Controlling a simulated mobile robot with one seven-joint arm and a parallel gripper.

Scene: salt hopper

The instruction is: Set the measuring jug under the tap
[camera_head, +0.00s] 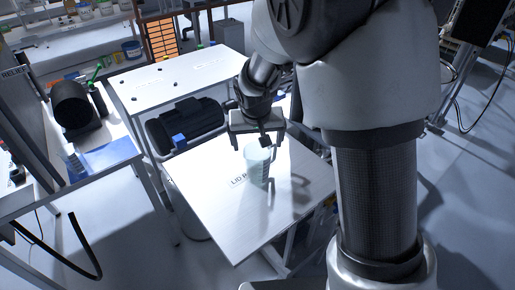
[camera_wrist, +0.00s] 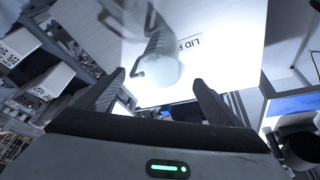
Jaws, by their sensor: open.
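The measuring jug (camera_head: 256,168) is pale and translucent, with dark marks on its side. It stands upright on the white table near a printed label. My gripper (camera_head: 256,141) is just above the jug, fingers pointing down and spread on either side of its top. The jug also shows in the wrist view (camera_wrist: 166,70), beyond and between the two spread fingertips (camera_wrist: 158,80). The fingers are open, and I cannot tell whether either one touches the jug. I cannot make out a tap in either view.
The white table (camera_head: 220,225) has free room in front of the jug. A dark motor-like machine (camera_head: 186,125) lies at its back left. A higher white bench (camera_head: 180,85) stands behind. At the left is a bench with a blue mat (camera_head: 112,153) and a black cylinder (camera_head: 72,104).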

